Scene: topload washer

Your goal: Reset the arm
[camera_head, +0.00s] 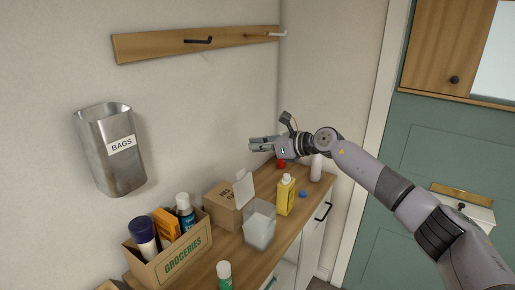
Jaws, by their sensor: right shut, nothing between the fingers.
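My right arm (385,187) comes in from the lower right and reaches to the middle of the camera_head view. My right gripper (252,143) is shut and empty. It points left toward the wall, above the far end of the wooden counter. The left gripper is not in view.
A metal bags bin (108,165) and a wooden hook rail (160,44) are on the wall.

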